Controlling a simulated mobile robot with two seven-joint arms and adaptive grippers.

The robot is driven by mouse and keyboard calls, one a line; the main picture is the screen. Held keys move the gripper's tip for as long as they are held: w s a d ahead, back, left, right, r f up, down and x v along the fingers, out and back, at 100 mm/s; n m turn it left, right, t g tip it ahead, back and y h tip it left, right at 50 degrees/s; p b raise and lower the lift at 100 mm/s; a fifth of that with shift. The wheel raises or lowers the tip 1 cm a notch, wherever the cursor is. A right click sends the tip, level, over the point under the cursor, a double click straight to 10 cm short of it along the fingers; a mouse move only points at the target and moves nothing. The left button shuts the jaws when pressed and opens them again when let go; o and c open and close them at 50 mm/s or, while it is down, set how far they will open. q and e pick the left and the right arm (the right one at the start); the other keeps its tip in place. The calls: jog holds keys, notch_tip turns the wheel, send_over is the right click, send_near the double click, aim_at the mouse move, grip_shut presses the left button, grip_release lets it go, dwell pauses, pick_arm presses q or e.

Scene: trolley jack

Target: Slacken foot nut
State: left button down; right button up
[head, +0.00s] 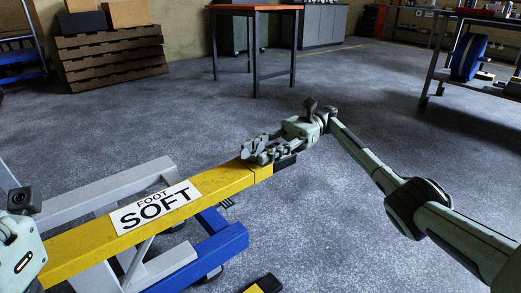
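A yellow beam (85,241) runs from the lower left up to the middle. It carries a white label reading "FOOT SOFT" (155,207). A dark piece (285,162) sits at its far end. My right gripper (256,150) is at that far end, its fingers over or against the beam's top; I cannot tell whether they touch. The finger gap is too small to judge. No foot nut can be made out; the gripper may hide it. Part of my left arm shows at the lower left edge, with its fingers out of view.
A grey frame (105,190) and a blue leg (205,257) lie under and beside the beam. A black-and-yellow piece (264,285) is at the bottom edge. An orange-topped table (255,8), a wooden pallet stack (110,58) and a shelf with a blue wheel (468,56) stand behind. Open floor lies between.

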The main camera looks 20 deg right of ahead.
aim_at(261, 142)
notch_tip(261, 142, up, 10)
jog(key=shift+r, duration=0.1)
dwell(0.4)
